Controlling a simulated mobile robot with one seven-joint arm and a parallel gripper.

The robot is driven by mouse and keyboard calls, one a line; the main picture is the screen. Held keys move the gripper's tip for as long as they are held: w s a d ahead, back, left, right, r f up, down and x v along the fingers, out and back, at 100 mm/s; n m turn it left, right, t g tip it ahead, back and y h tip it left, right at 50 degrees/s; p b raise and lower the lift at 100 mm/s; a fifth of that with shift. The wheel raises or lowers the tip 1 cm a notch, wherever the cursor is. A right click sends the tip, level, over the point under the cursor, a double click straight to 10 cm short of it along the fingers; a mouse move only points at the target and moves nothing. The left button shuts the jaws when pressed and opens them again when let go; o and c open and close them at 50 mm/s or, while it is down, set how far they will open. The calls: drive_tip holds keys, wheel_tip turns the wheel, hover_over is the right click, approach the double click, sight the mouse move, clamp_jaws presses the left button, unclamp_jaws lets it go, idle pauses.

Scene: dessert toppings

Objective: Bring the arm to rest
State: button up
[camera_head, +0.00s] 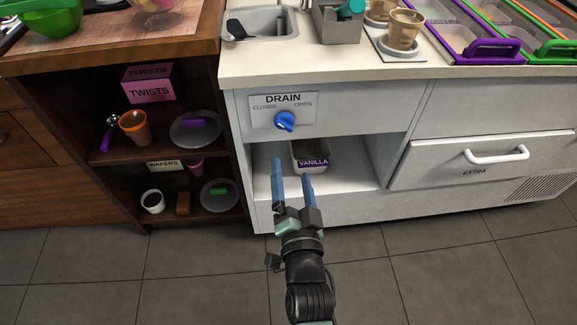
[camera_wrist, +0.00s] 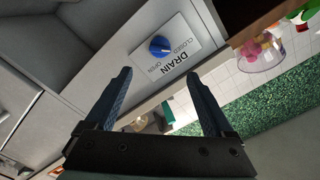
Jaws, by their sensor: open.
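My gripper (camera_head: 292,178) is open and empty, in front of the white counter (camera_head: 330,72) and its open lower shelf. Its two blue fingers stand apart and point toward the cabinet. In the wrist view my gripper (camera_wrist: 160,95) shows with its fingers spread and nothing between them but background. The blue drain knob (camera_head: 285,121) sits on the counter's front panel above the fingers, apart from them. The knob also shows in the wrist view (camera_wrist: 159,46), beyond the fingertips.
A container labelled VANILLA (camera_head: 312,155) stands on the shelf behind the fingers. The dark wooden shelf unit (camera_head: 110,155) at left holds cups and lids. A drawer handle (camera_head: 497,154) juts out at right. The grey tiled floor (camera_head: 430,275) is clear.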

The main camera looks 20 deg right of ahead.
drive_tip(key=w+a+r+n+t+y, duration=0.1)
drive_tip(key=a+r+n+t, duration=0.15)
drive_tip(key=r, duration=0.75)
drive_tip(key=w+a+r+n+t+y, duration=0.1)
drive_tip(key=w+a+r+n, duration=0.15)
drive_tip(key=r, duration=0.75)
drive_tip(key=w+a+r+n+t+y, duration=0.15)
drive_tip(key=a+r, duration=0.25)
drive_tip(key=r, duration=0.6)
drive_tip(key=s+a+r+n+t+y, duration=0.1)
drive_tip(key=s+a+r+n+t, duration=0.2)
drive_tip(key=s+r, duration=0.6)
drive_tip(key=s+a+r+n+t+y, duration=0.1)
drive_tip(key=s+a+r+n+t, duration=0.3)
drive_tip(key=r, duration=1)
wheel_tip(320, 180, up, 28)
drive_tip(key=m+g+p, duration=0.1)
drive_tip(key=g+p, duration=0.1)
drive_tip(key=p, duration=2.6)
drive_tip(key=shift+s+d+f, duration=0.25)
drive_tip(key=shift+s+d, duration=0.1)
drive_tip(key=shift+m+h, duration=0.25)
